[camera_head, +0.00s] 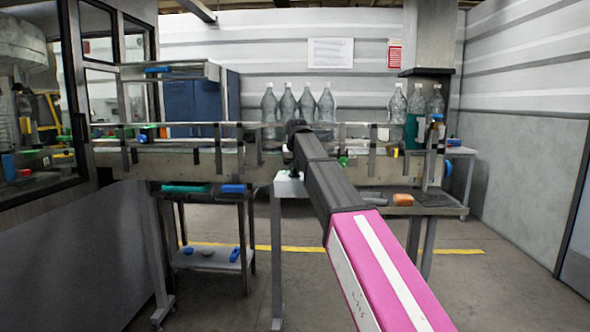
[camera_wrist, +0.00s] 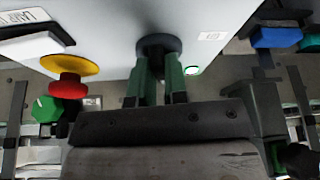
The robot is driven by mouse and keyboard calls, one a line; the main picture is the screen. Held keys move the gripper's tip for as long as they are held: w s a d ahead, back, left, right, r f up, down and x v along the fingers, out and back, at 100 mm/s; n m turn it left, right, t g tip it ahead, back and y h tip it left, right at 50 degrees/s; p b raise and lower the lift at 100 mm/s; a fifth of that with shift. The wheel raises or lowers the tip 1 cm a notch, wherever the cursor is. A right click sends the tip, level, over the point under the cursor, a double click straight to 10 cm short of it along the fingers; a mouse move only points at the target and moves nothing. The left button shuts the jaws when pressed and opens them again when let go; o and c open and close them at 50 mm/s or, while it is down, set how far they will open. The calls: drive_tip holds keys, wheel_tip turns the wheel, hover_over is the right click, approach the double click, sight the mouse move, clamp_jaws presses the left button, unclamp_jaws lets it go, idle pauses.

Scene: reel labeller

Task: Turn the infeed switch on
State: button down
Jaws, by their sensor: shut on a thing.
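A white control panel (camera_wrist: 110,30) fills the upper part of the wrist view. It also shows as a pale box (camera_head: 290,186) below my arm's end in the head view. My gripper (camera_wrist: 160,65) is at the panel, its two green fingers shut on a dark round switch knob (camera_wrist: 158,43). The fingers cover part of the knob, so I cannot tell which way it points. A small lit green-white lamp (camera_wrist: 192,71) is beside the right finger. In the head view the fingertips and the knob are hidden behind my dark arm end.
A red mushroom button (camera_wrist: 68,86) on a yellow base is left of the knob, with a green part (camera_wrist: 45,109) beyond it. In the head view, a conveyor (camera_head: 220,158) carrying clear bottles (camera_head: 327,103) runs behind the panel. A low shelf (camera_head: 212,259) stands at left.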

drive_tip(key=shift+a+m+h, duration=0.1)
drive_tip(key=shift+m+h, duration=0.4)
drive_tip(key=shift+m, duration=0.6)
drive_tip(key=c, duration=1.1)
unclamp_jaws()
drive_tip(key=shift+c, duration=0.2)
drive_tip(key=v, duration=1)
drive_tip(key=shift+r, duration=0.4)
drive_tip(key=shift+s, duration=0.2)
